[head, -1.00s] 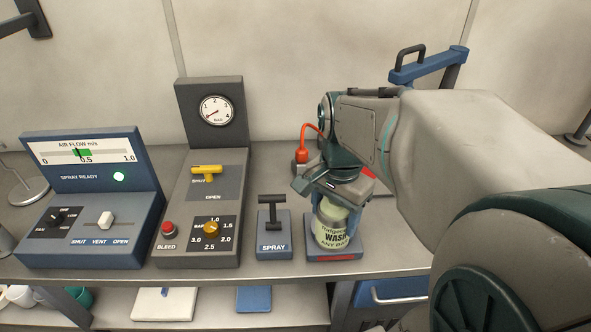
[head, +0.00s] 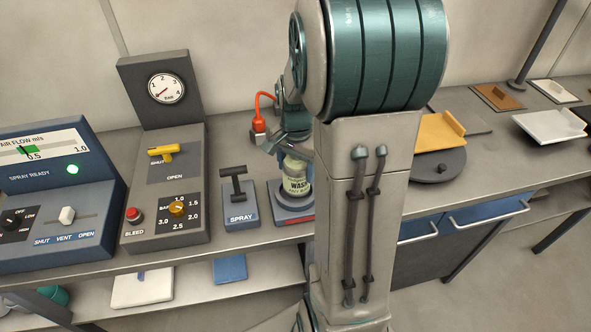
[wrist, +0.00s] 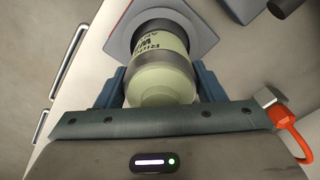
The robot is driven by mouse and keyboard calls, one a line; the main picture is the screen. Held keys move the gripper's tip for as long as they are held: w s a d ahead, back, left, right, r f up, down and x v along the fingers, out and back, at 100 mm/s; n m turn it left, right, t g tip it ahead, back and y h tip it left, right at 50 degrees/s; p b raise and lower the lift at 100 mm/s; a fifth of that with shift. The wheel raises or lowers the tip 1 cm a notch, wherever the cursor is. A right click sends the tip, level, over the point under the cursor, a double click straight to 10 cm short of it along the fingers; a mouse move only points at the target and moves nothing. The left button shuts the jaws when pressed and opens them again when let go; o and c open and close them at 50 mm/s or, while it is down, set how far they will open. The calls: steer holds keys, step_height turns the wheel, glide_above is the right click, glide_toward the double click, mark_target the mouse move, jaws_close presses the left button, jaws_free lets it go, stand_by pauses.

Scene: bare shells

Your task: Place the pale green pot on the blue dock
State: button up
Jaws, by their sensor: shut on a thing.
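The pale green pot (head: 296,176), with a "WASH" label and dark bands, is upright at the blue dock (head: 293,219), which has a red strip on its front. My gripper (head: 291,151) is shut on the upper part of the pot. In the wrist view the pot (wrist: 163,84) sits between the two blue-grey fingers of my gripper (wrist: 163,88), its base inside the dock's (wrist: 202,38) outline. I cannot tell whether the base bears fully on the dock. My arm hides the area just right of the dock.
The SPRAY lever box (head: 240,208) stands close left of the dock. Further left is the gauge panel (head: 176,185) with a yellow handle. A round dark plate (head: 438,167) lies to the right.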

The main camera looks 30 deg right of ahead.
steer(key=shift+f, duration=1.1)
steer(key=shift+f, duration=0.15)
steer(key=o, duration=1.2)
step_height(320, 180, up, 12)
steer(key=shift+r, duration=0.1)
steer(key=s+a+n+t, duration=0.1)
steer(key=s+a+n, duration=0.5)
steer(key=s+a+n+t, duration=0.2)
steer(key=s+a+n, duration=0.4)
steer(key=shift+s, duration=0.35)
